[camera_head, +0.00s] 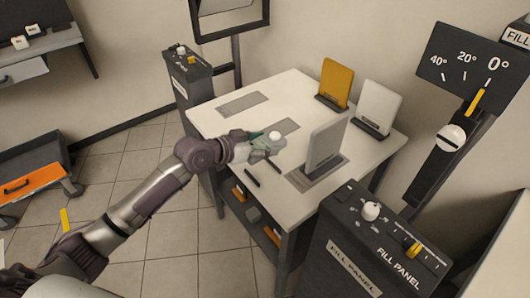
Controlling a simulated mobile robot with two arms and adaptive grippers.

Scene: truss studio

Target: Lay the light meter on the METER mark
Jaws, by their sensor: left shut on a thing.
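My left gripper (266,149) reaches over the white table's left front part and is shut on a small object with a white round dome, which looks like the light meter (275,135). Its lower part is largely hidden by the fingers. I cannot tell whether it touches the table. Just behind it is a grey rectangular mark (288,125), partly covered. Another grey mark (242,103) lies bare farther back left. The lettering on the marks is too small to read, so I cannot tell which says METER. My right gripper is out of view.
On the white table (211,122), a grey panel (325,146) stands upright at the front right. A yellow panel (336,83) and a white panel (377,105) stand behind. A black fill panel console (372,235) stands in front right.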

